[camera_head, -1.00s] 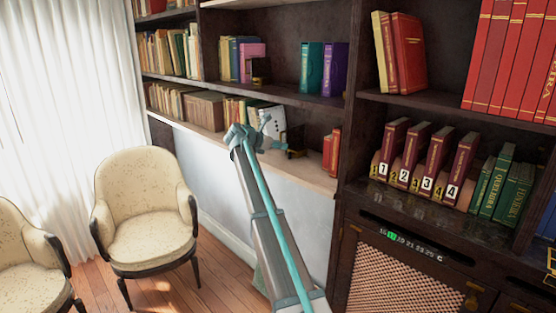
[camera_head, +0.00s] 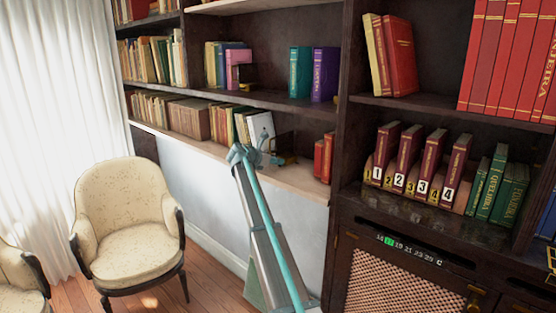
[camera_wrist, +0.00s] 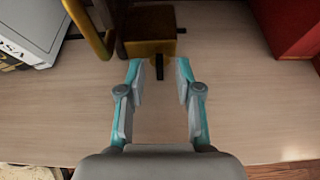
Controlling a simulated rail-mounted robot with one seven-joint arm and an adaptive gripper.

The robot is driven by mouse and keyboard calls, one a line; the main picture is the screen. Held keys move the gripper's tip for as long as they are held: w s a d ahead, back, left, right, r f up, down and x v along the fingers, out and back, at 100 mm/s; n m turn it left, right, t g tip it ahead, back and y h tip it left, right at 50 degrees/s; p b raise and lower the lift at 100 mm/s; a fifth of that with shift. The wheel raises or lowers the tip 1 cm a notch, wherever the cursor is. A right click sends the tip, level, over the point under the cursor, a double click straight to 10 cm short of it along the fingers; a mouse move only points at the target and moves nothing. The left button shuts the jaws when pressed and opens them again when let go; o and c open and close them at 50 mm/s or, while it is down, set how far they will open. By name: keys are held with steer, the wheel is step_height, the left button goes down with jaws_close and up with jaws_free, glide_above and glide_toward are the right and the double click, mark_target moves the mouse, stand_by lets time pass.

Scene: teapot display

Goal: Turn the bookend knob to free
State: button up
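The bookend (camera_wrist: 152,38) stands on the pale shelf board in the wrist view. It has a brass-coloured block with a small dark knob (camera_wrist: 160,66) on its near face. In the head view the bookend (camera_head: 285,159) is small and dark, just right of my gripper (camera_head: 268,154). My gripper (camera_wrist: 159,72) is open in the wrist view, one finger on each side of the knob's line. Its fingertips lie close to the knob at about its level in the picture. Nothing is visibly held between them, and I cannot tell whether either fingertip touches the knob.
A white book (camera_wrist: 30,28) stands left of the bookend and a red book (camera_wrist: 293,25) stands right. A yellow-brown bar (camera_wrist: 90,25) rises close to my left finger. The shelf board (camera_wrist: 230,110) between is bare. An armchair (camera_head: 125,215) stands on the floor left.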

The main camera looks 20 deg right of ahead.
steer(key=shift+x, duration=1.05)
steer(key=shift+a, duration=0.1)
jaws_close()
